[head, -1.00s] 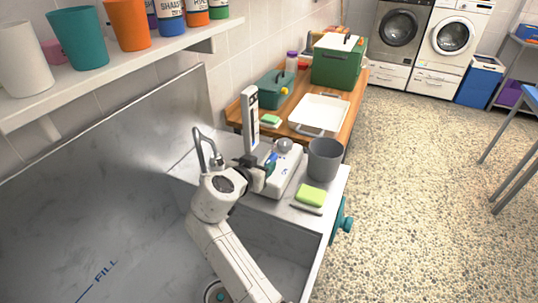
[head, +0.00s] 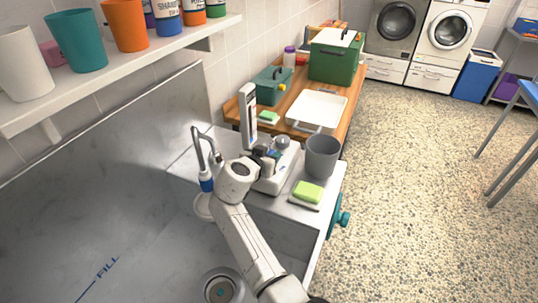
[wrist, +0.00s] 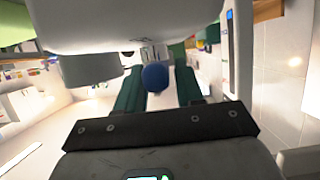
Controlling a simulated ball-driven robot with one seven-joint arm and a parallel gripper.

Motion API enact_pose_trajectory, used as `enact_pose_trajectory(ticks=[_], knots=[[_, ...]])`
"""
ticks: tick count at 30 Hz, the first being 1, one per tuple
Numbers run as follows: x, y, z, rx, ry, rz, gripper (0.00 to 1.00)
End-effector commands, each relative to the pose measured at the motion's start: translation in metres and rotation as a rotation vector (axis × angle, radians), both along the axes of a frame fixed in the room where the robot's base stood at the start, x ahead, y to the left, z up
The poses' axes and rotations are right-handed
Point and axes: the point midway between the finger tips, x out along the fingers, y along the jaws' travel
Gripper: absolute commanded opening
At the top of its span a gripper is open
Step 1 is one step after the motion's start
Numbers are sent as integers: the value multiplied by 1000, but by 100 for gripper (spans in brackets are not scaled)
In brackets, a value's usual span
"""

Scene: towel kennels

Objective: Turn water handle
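A small blue ball-shaped knob (wrist: 155,77) shows in the wrist view between my gripper's two green fingers. My gripper (wrist: 158,88) is open, with a narrow gap on each side of the knob. A white body fills the top of that view just beyond the knob. In the head view my gripper (head: 268,161) is at the white unit (head: 284,170) on the steel ledge, largely hidden by my wrist. A steel faucet (head: 197,145) with a blue collar stands to its left. A teal hand wheel (head: 341,219) is on the ledge's outer side. I cannot tell which part is the water handle.
A grey cup (head: 322,157) and a green sponge (head: 307,192) sit close right of the white unit. A tall white post (head: 249,115) stands behind. A shelf with cups (head: 76,40) hangs at upper left. The steel tub (head: 60,230) lies left; open floor lies right.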

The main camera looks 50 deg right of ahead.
Motion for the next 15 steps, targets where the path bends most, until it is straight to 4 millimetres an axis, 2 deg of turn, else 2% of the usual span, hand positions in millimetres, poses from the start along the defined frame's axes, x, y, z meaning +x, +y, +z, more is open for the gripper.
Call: enact_pose_trajectory(ticks=[2,11,15], knots=[[0,0,0,0,0,0,29],[0,0,0,0,0,0,0],[0,0,0,0,1,4,0]])
